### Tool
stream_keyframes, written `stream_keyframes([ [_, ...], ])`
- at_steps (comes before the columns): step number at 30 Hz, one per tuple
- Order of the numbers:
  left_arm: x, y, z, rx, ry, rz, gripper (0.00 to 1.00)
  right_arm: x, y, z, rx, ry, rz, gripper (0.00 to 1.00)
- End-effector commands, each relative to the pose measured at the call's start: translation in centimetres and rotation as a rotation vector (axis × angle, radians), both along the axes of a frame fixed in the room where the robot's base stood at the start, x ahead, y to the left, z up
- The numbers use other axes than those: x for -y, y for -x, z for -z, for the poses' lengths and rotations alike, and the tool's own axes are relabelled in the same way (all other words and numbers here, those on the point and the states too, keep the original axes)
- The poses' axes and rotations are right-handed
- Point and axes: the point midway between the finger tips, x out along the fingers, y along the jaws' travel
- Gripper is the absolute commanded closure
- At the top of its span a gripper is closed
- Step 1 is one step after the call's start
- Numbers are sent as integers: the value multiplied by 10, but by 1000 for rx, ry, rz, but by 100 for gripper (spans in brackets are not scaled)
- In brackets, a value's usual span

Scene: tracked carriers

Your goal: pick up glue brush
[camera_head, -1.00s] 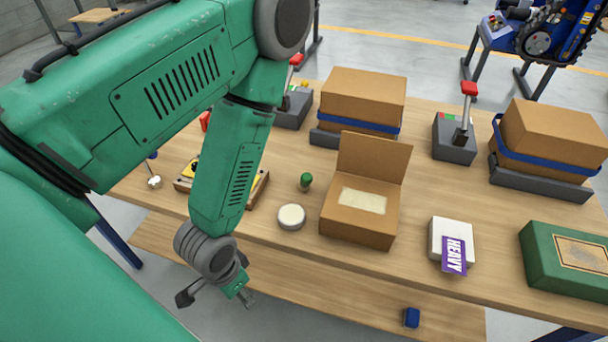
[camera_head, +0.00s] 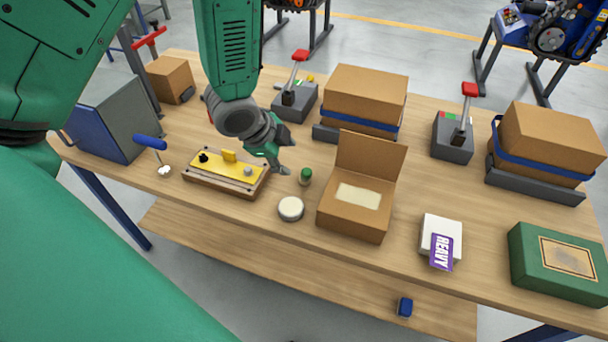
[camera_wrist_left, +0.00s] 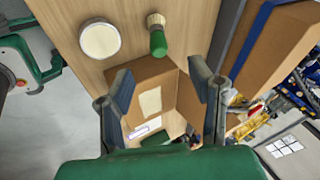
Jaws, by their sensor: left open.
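My left gripper (camera_head: 284,161) is above the table, just behind and left of the green piece in the head view. In the wrist view its fingers (camera_wrist_left: 164,92) are apart and empty, with the open box (camera_wrist_left: 150,72) beyond. My right gripper is not in view.
A wooden block with a yellow plate (camera_head: 226,174) and a blue-handled tool (camera_head: 150,143) lie to the left. A white box with a HEAVY label (camera_head: 441,238) and a green case (camera_head: 559,262) are at right. Strapped cartons (camera_head: 363,97) stand behind.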

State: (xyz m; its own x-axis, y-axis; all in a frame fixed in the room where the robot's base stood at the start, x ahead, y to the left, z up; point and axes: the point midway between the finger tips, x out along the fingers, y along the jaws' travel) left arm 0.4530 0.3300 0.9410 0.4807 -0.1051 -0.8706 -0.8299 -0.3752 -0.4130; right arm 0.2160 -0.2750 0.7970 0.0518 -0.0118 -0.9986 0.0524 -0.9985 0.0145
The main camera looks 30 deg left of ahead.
Motion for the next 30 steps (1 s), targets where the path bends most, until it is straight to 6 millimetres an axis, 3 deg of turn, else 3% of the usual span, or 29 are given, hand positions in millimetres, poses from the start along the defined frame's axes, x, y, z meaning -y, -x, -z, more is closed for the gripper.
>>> stream_keyframes([
  [9,0,-27,58,-4,12,-3,52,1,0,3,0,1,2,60],
  [17,2,-36,75,-3,13,-5,52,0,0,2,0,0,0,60],
  [24,13,-52,105,-4,6,-4,52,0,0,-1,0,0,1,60],
  [30,12,-57,115,-2,8,-5,52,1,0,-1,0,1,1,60],
])
